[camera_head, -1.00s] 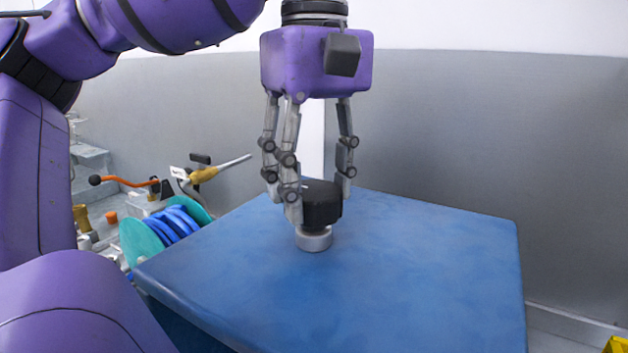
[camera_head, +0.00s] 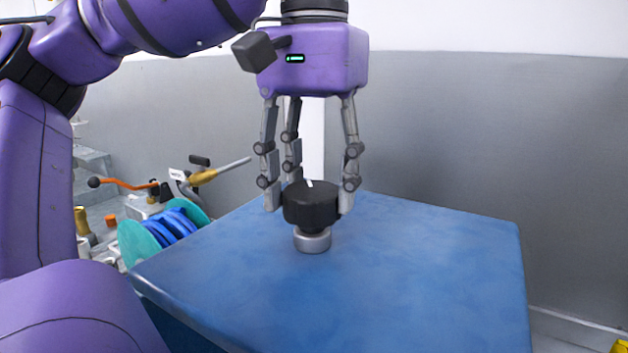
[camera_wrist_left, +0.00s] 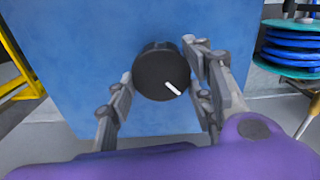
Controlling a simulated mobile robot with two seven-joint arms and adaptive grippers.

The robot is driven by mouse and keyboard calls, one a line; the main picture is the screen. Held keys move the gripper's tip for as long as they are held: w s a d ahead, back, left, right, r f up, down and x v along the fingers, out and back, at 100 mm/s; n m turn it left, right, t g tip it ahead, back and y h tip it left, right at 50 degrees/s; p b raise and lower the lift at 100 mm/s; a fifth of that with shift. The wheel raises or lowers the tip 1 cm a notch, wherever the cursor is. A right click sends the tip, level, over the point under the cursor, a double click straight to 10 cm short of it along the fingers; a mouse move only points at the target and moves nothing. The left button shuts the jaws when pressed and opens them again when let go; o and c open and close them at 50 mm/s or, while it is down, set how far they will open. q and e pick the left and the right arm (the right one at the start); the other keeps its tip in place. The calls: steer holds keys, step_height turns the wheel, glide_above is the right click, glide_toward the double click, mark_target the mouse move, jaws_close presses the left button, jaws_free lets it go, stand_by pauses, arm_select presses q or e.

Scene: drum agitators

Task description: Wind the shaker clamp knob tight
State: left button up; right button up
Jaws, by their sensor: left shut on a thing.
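The black clamp knob (camera_head: 311,208) has a white mark on its top and sits on a short silver base (camera_head: 313,240) on the blue tabletop (camera_head: 420,270). My left gripper (camera_head: 311,200) points straight down from above, with its fingers around the sides of the knob, shut on it. In the left wrist view the knob (camera_wrist_left: 162,72) lies between the fingers, and its white mark points to the lower right. Part of the knob's far side is hidden in the head view. My right gripper is in neither view.
A teal reel with blue hose (camera_head: 165,235) stands left of the table, with an orange-handled lever (camera_head: 125,184) and other gear behind it. A grey wall is behind the table. The tabletop around the knob is clear. A yellow frame (camera_wrist_left: 16,60) shows in the wrist view.

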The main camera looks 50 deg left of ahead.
mark_target(316, 190)
arm_select(q)
steer(key=shift+m, duration=0.9)
steer(key=o, duration=1.1)
steer(key=shift+d, duration=0.1)
step_height(316, 190, up, 12)
